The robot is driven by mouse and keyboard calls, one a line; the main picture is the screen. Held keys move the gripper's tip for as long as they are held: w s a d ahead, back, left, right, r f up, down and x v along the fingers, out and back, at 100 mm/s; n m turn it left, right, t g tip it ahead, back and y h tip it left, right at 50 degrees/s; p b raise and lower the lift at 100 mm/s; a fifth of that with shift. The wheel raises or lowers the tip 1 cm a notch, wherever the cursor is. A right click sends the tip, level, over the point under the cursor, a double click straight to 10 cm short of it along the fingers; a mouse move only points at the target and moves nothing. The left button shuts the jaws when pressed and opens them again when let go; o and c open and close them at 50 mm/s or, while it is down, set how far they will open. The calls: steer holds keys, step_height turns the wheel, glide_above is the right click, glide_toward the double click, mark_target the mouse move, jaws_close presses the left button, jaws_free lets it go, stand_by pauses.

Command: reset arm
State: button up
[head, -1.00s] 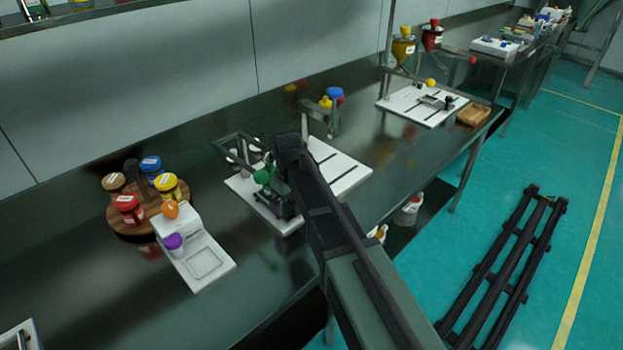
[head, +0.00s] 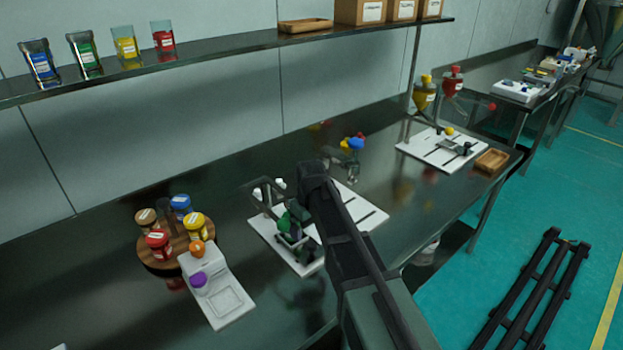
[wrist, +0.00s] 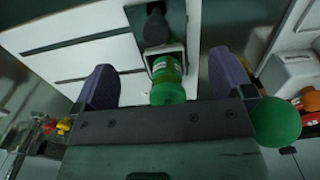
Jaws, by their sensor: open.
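My gripper (wrist: 165,88) is open in the wrist view, its two dark purple fingers spread wide apart. A green-lidded jar (wrist: 167,78) with a pale label shows between the fingers, at a small metal holder on the white base plate (wrist: 60,35); no finger touches it there. In the head view my arm reaches over the dark table to the white sieve plate (head: 362,208), and the gripper end is largely hidden among green and dark parts. A round green knob or ball shows right of the gripper in the wrist view (wrist: 275,122).
Left of the plate stand a white scale-like device (head: 228,300) and a round wooden rack (head: 150,255) with several coloured jars. A second white plate (head: 425,150) with yellow and red funnels and a wooden tray (head: 491,160) are at the right. A shelf (head: 220,52) runs above.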

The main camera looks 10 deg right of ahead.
steer(key=s+d+m, duration=0.3)
steer(key=s, duration=0.6)
steer(key=s+d+r+m+p, duration=0.1)
steer(key=s+d+m, duration=0.2)
steer(key=s, duration=0.7)
steer(key=shift+d+r+p, duration=0.3)
steer(key=shift+d, duration=0.05)
